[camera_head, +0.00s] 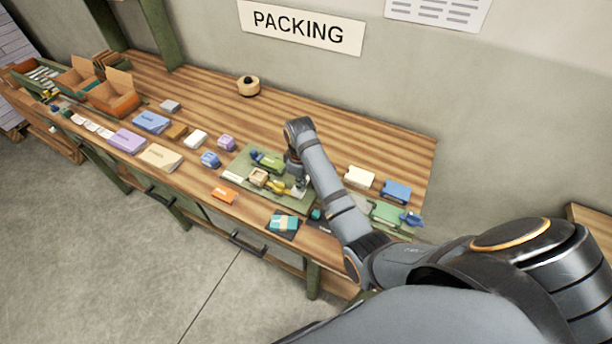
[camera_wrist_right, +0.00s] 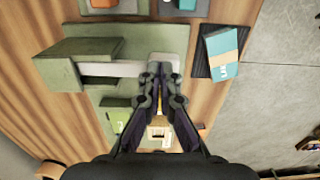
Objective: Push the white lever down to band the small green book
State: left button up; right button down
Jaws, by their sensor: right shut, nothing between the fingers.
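In the right wrist view, a green press (camera_wrist_right: 72,68) carries a pale white lever (camera_wrist_right: 130,68) that reaches across to my fingertips. My right gripper (camera_wrist_right: 158,72) is shut and empty, its tips over the lever's end; I cannot tell whether they touch it. In the head view my right gripper (camera_head: 302,184) is low over the work area, partly hidden by its arm, which also covers most of the press. A small teal-green book (camera_wrist_right: 222,45) lies on a dark pad; it also shows in the head view (camera_head: 284,222). I cannot make out a book under the lever.
A green board (camera_head: 237,169) with a green tool (camera_head: 268,160) lies left of my gripper. An orange box (camera_head: 223,195) is near the front edge. Boxes and books fill the bench's left. A tape roll (camera_head: 248,86) stands at the back, where bare wood is free.

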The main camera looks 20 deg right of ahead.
jog(key=shift+f+b, duration=0.45)
jog(key=shift+f, duration=1.15)
jog(key=shift+r, duration=0.15)
notch_tip(320, 180, up, 5)
jog(key=p, duration=0.6)
jog(key=shift+r, duration=1.9)
